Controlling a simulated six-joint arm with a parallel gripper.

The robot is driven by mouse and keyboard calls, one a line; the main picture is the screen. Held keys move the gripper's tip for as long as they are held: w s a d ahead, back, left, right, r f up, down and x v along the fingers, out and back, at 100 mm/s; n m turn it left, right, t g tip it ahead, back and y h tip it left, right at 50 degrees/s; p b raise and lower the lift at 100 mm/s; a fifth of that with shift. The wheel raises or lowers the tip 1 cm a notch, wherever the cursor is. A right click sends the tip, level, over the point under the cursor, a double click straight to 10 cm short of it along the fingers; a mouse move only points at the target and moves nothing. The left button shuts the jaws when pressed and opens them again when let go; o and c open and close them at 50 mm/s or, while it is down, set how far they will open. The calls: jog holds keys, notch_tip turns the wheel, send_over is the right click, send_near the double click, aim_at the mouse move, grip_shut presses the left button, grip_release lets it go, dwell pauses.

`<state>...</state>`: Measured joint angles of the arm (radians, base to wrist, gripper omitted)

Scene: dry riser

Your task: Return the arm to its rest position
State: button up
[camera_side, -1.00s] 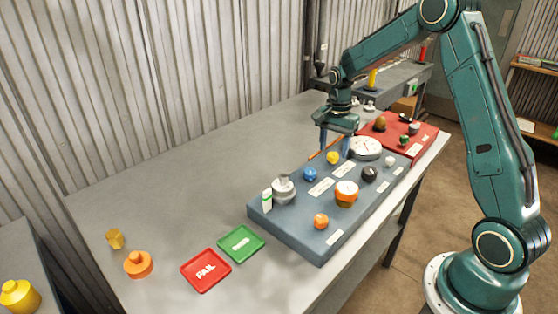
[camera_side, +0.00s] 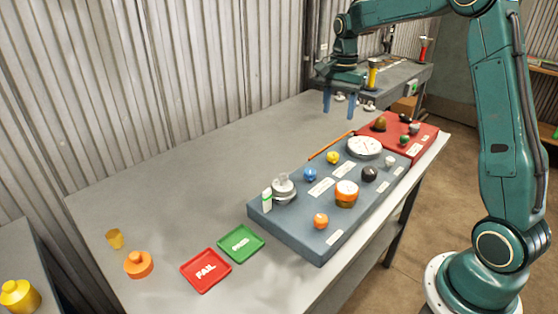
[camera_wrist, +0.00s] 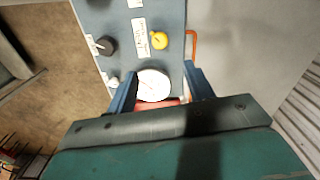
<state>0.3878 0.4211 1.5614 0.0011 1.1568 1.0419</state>
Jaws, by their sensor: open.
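My gripper (camera_side: 338,105) is open and empty, raised above the far part of the grey table (camera_side: 200,170), its blue fingers pointing down and apart. In the wrist view my gripper (camera_wrist: 160,92) shows its two fingers spread, with a round white dial gauge (camera_wrist: 153,84) seen between them and below. The same gauge (camera_side: 365,147) lies on the blue-grey board (camera_side: 290,229) in the side view. The fingers touch nothing that I can see.
The board carries a blue knob (camera_side: 310,174), a yellow knob (camera_side: 333,158), a black knob (camera_side: 369,174) and an orange-banded gauge (camera_side: 346,193). A red board (camera_side: 425,140) lies behind. Red FAIL (camera_side: 206,271) and green PASS (camera_side: 240,244) trays lie in front.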

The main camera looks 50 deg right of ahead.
dwell(0.3)
jog(key=s+a+r+n+t, duration=0.3)
jog(key=s+a+r+n, duration=0.5)
jog(key=s+a, duration=0.3)
jog(key=s+a+f+n+t, duration=0.1)
jog(key=s+a+n, duration=0.2)
jog(key=s, duration=0.4)
jog(key=s+a+f+n+t, duration=0.1)
jog(key=s+a+n, duration=0.3)
jog(key=s, duration=0.4)
jog(key=shift+n+t, duration=0.3)
jog(key=shift+n, duration=0.4)
